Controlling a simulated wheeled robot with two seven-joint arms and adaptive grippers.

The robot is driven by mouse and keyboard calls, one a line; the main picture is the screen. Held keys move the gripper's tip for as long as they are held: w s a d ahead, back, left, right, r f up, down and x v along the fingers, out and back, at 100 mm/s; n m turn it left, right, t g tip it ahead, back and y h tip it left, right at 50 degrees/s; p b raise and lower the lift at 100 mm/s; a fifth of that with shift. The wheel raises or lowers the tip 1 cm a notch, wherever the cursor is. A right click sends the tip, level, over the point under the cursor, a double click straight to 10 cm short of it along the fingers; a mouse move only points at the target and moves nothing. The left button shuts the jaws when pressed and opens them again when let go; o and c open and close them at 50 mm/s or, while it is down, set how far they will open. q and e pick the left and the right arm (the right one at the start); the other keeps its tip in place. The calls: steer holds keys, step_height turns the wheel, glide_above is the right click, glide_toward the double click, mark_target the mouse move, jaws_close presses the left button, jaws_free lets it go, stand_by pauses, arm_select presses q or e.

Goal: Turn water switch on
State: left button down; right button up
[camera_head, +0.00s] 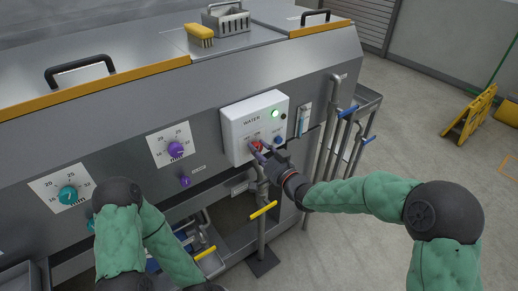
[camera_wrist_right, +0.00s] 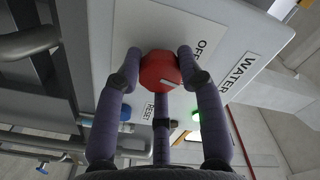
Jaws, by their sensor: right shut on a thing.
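The white water switch box (camera_head: 237,119), labelled WATER, is mounted on the front of the grey machine. Its red knob (camera_head: 257,144) is partly hidden by my right gripper (camera_head: 261,153) in the head view. In the right wrist view the red knob (camera_wrist_right: 160,70) sits between the fingers of my right gripper (camera_wrist_right: 158,68), which are shut on it. A white mark shows on the knob, and an OFF label (camera_wrist_right: 201,47) is beside it. A green lamp (camera_head: 275,114) on the box is lit. My left arm shows at lower left, but its gripper is out of view.
A blue button (camera_head: 278,140) is close beside my right gripper. Purple (camera_head: 176,150) and teal (camera_head: 68,196) dials are on the panel to the left. Pipes with blue handles (camera_head: 348,112) and a yellow-handled pipe (camera_head: 263,210) stand nearby.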

steer(key=shift+s+a+f+m+p, duration=0.15)
steer(key=shift+m+p, duration=0.1)
steer(key=shift+m, duration=0.55)
steer(key=shift+f+m+p, duration=0.15)
steer(key=shift+m+p, duration=0.1)
steer(key=shift+m, duration=0.55)
steer(key=shift+f+m, duration=0.1)
steer(key=shift+m, duration=0.2)
steer(key=o, duration=0.9)
steer(key=shift+o, duration=1.2)
steer(key=shift+r, duration=0.2)
steer(key=shift+r, duration=0.1)
steer(key=v, duration=1.2)
